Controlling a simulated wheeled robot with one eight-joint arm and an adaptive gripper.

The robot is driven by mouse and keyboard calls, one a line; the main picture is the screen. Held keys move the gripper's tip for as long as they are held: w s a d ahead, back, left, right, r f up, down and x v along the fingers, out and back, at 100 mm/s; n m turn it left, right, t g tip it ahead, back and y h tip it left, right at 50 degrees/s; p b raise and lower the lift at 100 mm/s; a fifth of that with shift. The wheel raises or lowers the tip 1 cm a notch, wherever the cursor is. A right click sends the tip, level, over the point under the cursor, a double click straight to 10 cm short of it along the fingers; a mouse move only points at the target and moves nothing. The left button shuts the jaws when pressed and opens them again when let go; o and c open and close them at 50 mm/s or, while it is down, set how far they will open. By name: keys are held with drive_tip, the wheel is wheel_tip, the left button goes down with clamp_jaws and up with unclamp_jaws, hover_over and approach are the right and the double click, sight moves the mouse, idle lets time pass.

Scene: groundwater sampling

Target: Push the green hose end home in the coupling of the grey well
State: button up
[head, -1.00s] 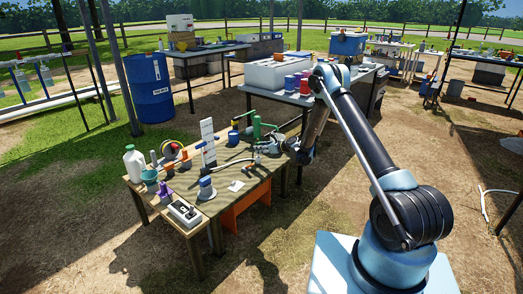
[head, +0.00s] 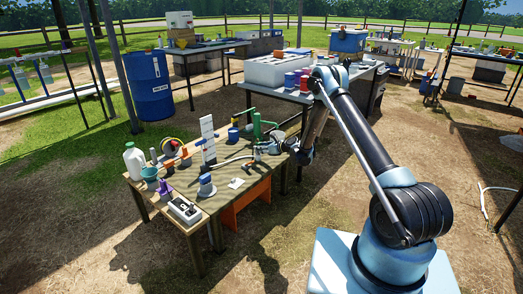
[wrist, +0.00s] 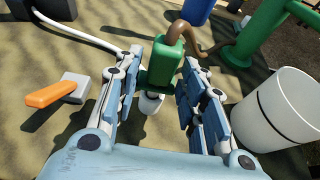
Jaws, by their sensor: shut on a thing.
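In the wrist view, my gripper (wrist: 162,62) is shut on the green hose end (wrist: 160,70), a green block with a brown hose curving away from its far end. A pale, rounded tip (wrist: 151,103) shows below the block, between the fingers. I cannot make out the coupling or tell how deep the hose end sits in it. A pale grey cylinder (wrist: 278,110) with a dark band stands just right of the fingers; I cannot tell whether it is the well. In the head view my gripper (head: 277,147) is at the right end of the wooden table (head: 225,205), small and partly hidden.
A grey block with an orange handle (wrist: 52,94) lies left of the fingers. A green upright pipe (wrist: 265,30) stands behind. Several bottles and fittings crowd the table's left and back. A grey base with a blue top (head: 206,188) stands near its front edge.

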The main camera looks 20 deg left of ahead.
drive_tip(key=shift+f, duration=0.85)
drive_tip(key=o, duration=1.1)
drive_tip(key=shift+d, duration=0.1)
drive_tip(key=v, duration=1.1)
drive_tip(key=shift+s+d+r, duration=0.15)
drive_tip(key=shift+s+d, duration=0.05)
drive_tip(key=shift+d, duration=0.1)
